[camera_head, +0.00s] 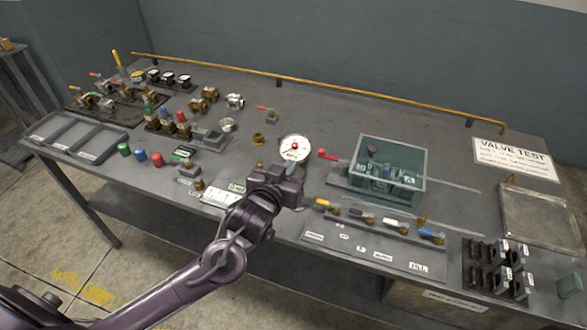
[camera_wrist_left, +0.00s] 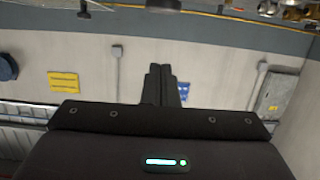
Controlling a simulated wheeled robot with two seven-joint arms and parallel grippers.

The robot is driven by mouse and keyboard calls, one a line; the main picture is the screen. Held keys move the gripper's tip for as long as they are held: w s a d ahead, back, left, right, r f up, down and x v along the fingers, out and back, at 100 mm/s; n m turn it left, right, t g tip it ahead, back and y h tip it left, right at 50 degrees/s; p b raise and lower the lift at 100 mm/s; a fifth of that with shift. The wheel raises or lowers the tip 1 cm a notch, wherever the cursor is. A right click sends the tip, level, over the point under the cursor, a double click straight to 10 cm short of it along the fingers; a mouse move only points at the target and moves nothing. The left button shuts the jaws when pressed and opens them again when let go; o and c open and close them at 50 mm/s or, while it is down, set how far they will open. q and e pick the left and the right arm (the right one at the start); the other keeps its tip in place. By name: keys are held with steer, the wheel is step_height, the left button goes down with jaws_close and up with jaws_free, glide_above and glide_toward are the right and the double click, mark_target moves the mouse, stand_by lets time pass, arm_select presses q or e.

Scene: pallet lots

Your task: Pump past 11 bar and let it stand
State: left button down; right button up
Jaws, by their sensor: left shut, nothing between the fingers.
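A round white pressure gauge (camera_head: 295,148) with a red centre stands near the middle of the bench; its reading is too small to tell. A red lever (camera_head: 327,154) is just right of it, beside a teal open-topped tank (camera_head: 408,150) with pieces inside. My left gripper (camera_head: 290,172) is in front of the gauge, over the bench's front part. Its fingers are together and empty in the left wrist view (camera_wrist_left: 162,85). It hides part of the bench below the gauge. My right gripper is not in view.
A row of coloured valve handles (camera_head: 395,223) lies along the front right. A grey divided tray (camera_head: 75,137) and several valves and fittings fill the left. A "VALVE TEST" sign (camera_head: 513,158) and an empty shallow tray (camera_head: 537,215) are at right. A brass rail (camera_head: 330,90) runs along the back.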

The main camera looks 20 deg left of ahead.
mark_target(298, 175)
arm_select(q)
steer(key=x, duration=0.3)
steer(key=shift+w+r+p, duration=0.1)
steer(key=shift+w+p, duration=0.3)
steer(key=f, duration=0.3)
steer(key=f+p, duration=0.1)
steer(key=shift+s+f, duration=0.15)
steer(key=shift+s, duration=0.15)
step_height(298, 175, down, 4)
steer(key=shift+r+b, duration=0.15)
steer(key=shift+b, duration=0.95)
